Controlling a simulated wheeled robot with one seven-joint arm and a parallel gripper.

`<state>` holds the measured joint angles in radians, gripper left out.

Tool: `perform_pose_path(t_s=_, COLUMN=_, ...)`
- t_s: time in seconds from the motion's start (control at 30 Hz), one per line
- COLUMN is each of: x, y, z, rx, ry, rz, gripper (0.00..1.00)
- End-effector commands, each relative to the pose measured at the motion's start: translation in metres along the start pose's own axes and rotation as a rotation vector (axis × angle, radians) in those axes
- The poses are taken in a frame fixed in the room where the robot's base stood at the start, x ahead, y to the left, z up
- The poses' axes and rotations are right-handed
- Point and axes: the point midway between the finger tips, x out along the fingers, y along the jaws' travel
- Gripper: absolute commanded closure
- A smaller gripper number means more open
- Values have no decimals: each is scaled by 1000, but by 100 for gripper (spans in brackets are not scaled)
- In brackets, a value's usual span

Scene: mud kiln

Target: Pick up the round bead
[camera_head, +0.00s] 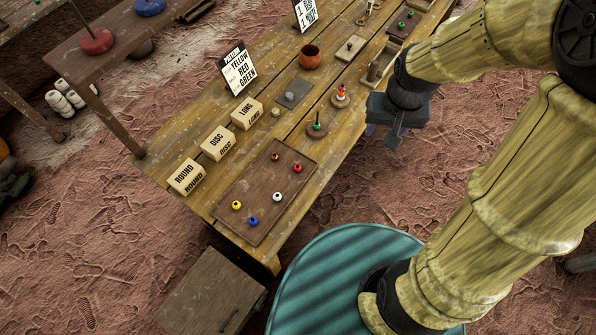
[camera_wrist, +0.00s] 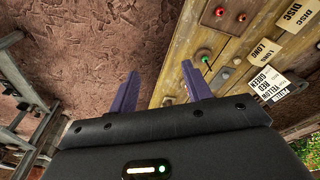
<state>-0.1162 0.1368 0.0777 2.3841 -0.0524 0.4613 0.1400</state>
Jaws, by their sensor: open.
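Several small beads lie apart in a shallow brown tray (camera_head: 249,203) on the wooden table: a yellow bead (camera_head: 237,205), a blue bead (camera_head: 253,221), a white bead (camera_head: 277,196), a red bead (camera_head: 297,167) and an orange-brown bead (camera_head: 275,156). They are too small to tell surely which is the round one. The wrist view shows the red bead (camera_wrist: 219,11) and the orange-brown bead (camera_wrist: 241,16) at its top edge. My gripper (camera_wrist: 160,74) is open and empty, beyond the table's right edge, away from the tray. Its fingers are partly hidden in the head view.
Blocks marked ROUND (camera_head: 186,177), DISC (camera_head: 218,143) and LONG (camera_head: 247,113) line the tray's far side. A pattern sign (camera_head: 237,68) and clay pot (camera_head: 310,57) stand farther back.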

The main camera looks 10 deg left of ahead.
Motion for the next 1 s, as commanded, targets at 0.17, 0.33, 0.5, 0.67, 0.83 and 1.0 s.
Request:
perform_pose_path(t_s=0.17, x=78, y=-86, z=-26, rx=-113, ry=-80, rz=-16, gripper=51)
perform_pose_path(t_s=0.33, x=124, y=-160, z=-32, rx=-180, ry=-137, rz=-17, gripper=51)
perform_pose_path(t_s=0.5, x=137, y=-193, z=-31, rx=-202, ry=-160, rz=-14, gripper=51)
perform_pose_path(t_s=0.67, x=134, y=-194, z=-31, rx=-201, ry=-161, rz=-13, gripper=51)
perform_pose_path(t_s=0.83, x=135, y=-194, z=-31, rx=-201, ry=-161, rz=-13, gripper=51)
perform_pose_path(t_s=1.0, x=150, y=-193, z=-28, rx=-200, ry=-165, rz=-12, gripper=51)
